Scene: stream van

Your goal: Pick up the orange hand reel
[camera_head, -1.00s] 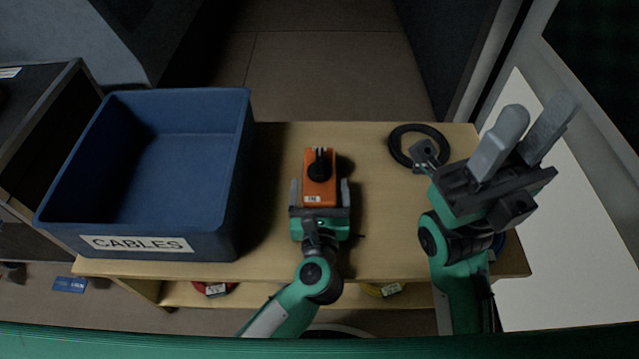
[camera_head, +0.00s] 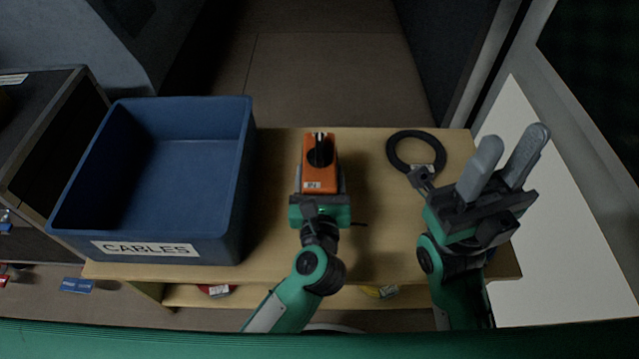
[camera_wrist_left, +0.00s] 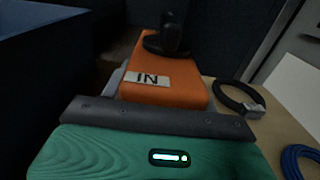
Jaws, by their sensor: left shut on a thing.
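The orange hand reel (camera_head: 319,176) is a boxy orange body with a black knob on top and a small white label. My left gripper (camera_head: 320,187) is shut on it, with its fingers along the sides. In the head view the reel is over the middle of the wooden table; I cannot tell its exact height above the top. The left wrist view shows the reel (camera_wrist_left: 165,92) close up, with its label reading "IN". My right gripper (camera_head: 504,165) is open and empty above the table's right end.
A blue bin (camera_head: 241,200) labelled "CABLES" stands on the left of the wooden table (camera_head: 380,235). A black cable coil (camera_head: 390,152) lies at the back right. Red and yellow items sit on the shelf below. The table between bin and coil is mostly clear.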

